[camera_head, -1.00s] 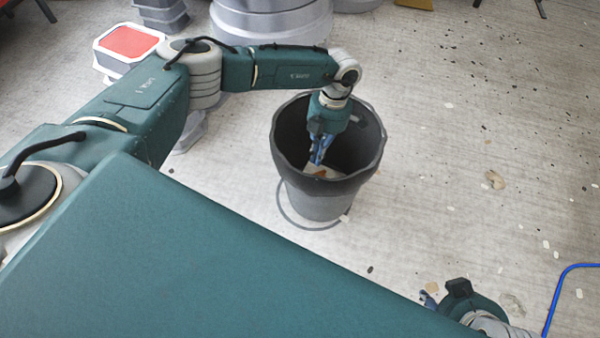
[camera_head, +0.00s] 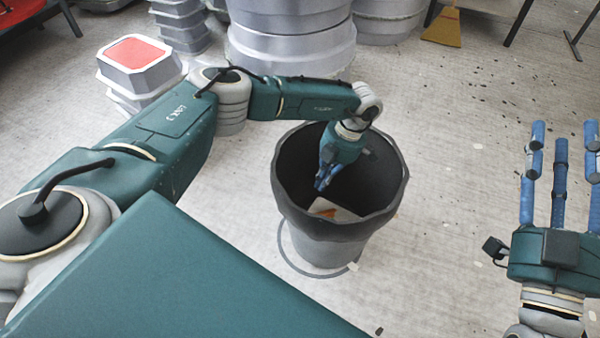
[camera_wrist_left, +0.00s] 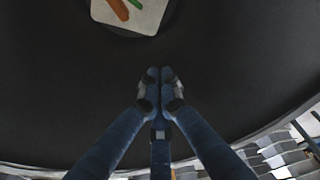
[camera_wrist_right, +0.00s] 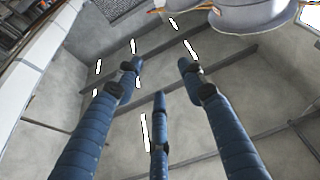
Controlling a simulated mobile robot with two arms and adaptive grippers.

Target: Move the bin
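The bin (camera_head: 335,238) is a dark-rimmed grey bucket standing upright on the floor. A pale card or paper with an orange mark (camera_head: 332,210) lies inside it; the left wrist view shows the pale piece (camera_wrist_left: 128,15) with orange and green strips. The bin's dark inside fills most of that view. My right gripper (camera_head: 560,138) is to the right of the bin, away from it, with its fingers spread and empty (camera_wrist_right: 160,75).
Large grey moulds (camera_head: 290,45) stand behind the bin. A stack with a red-topped mould (camera_head: 135,52) is at the back left, and a broom head (camera_head: 442,27) is at the back right. The floor (camera_head: 455,180) between bin and right gripper is clear.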

